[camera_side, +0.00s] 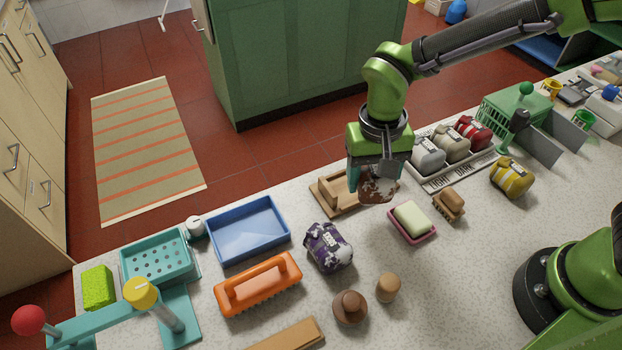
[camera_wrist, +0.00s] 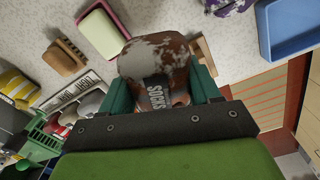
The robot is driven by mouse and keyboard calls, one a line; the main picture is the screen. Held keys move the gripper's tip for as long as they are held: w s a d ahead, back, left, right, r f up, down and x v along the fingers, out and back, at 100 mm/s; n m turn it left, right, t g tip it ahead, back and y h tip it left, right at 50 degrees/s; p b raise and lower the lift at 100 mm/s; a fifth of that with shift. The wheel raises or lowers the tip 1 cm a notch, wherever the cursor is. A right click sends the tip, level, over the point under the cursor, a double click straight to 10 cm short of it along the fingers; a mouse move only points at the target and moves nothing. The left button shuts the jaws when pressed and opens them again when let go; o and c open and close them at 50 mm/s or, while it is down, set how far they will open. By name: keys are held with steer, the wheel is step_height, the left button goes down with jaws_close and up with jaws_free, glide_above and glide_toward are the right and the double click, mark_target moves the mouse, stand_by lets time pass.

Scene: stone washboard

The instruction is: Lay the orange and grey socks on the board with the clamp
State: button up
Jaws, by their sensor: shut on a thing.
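My gripper (camera_side: 376,180) is shut on a sock bundle (camera_side: 378,191) with rust-orange and pale grey patches. In the wrist view the bundle (camera_wrist: 155,62) sits between the teal fingers (camera_wrist: 160,92), its "SOCKS" label facing the camera. A small wooden board (camera_side: 349,206) with a raised wooden block lies just left of the bundle. It shows partly behind the right finger in the wrist view (camera_wrist: 206,50). The bundle overlaps the board's right side; I cannot tell whether they touch. Whether that block is a clamp is unclear.
A purple-patterned bundle (camera_side: 328,247), a blue tray (camera_side: 248,230) and a pink soap dish (camera_side: 411,226) stand near. A rack (camera_side: 455,172) holds several bundles behind right. A yellow bundle (camera_side: 511,177) lies farther right. A teal lever fixture (camera_side: 180,318) stands front left.

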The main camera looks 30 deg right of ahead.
steer(key=w+d+m, duration=0.1)
steer(key=w+m, duration=0.6)
steer(key=m, duration=0.7)
steer(key=shift+s+f, duration=0.15)
steer(key=shift+f, duration=1.4)
steer(key=shift+s+f, duration=0.1)
steer(key=shift+f, duration=1.4)
steer(key=o, duration=1.2)
